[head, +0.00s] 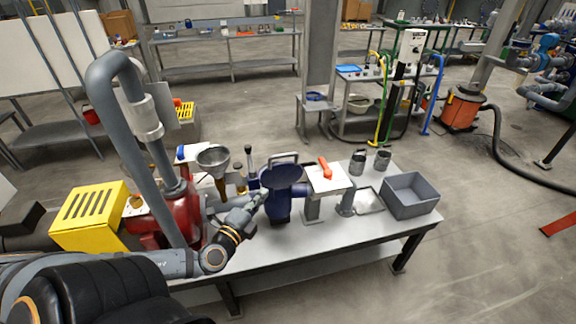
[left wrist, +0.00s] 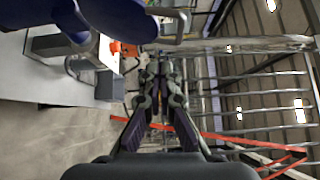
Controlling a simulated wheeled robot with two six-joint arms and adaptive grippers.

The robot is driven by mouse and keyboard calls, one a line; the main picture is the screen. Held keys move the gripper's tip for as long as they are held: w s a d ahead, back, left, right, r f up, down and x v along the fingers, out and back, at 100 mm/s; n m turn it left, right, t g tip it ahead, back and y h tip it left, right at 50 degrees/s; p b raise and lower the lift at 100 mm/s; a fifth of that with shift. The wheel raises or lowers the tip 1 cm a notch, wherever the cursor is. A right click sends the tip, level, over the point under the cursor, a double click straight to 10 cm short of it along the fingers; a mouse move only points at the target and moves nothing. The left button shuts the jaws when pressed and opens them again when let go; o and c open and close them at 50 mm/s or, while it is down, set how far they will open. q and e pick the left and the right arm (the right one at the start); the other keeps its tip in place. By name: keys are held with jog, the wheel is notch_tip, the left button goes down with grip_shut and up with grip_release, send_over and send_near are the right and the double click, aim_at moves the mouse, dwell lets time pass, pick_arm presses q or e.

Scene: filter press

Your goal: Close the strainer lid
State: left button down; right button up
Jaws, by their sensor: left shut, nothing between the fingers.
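The strainer (head: 279,212) is a dark blue body standing on the grey bench. Its round dark blue lid (head: 282,177) faces up toward me, with a grey loop handle (head: 284,158) at its far side. I cannot tell from here how far the lid stands off the body. My left gripper (head: 259,198) is shut and empty, just left of the strainer. In the left wrist view its fingertips (left wrist: 162,68) meet in the middle; dark blue strainer parts (left wrist: 122,20) and the handle (left wrist: 172,24) show at the top. My right gripper is not in view.
On the bench, a small raised plate with an orange handle (head: 325,169) stands right of the strainer. A funnel (head: 213,157) and a red pump (head: 175,215) with a tall pipe stand left. A grey bin (head: 410,195) sits at the right end.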

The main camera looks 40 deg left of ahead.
aim_at(284, 163)
pick_arm(q)
jog(key=d+r+h, duration=0.2)
jog(key=d+r, duration=0.1)
jog(key=d, duration=0.1)
jog(key=shift+m+t, duration=0.4)
jog(key=w+a, duration=0.1)
jog(key=w, duration=0.3)
jog(key=w+a, duration=0.2)
jog(key=w, duration=0.2)
jog(key=w+a, duration=0.1)
jog(key=w, duration=0.3)
jog(key=shift+w+a+r, duration=0.25)
jog(key=shift+a, duration=0.15)
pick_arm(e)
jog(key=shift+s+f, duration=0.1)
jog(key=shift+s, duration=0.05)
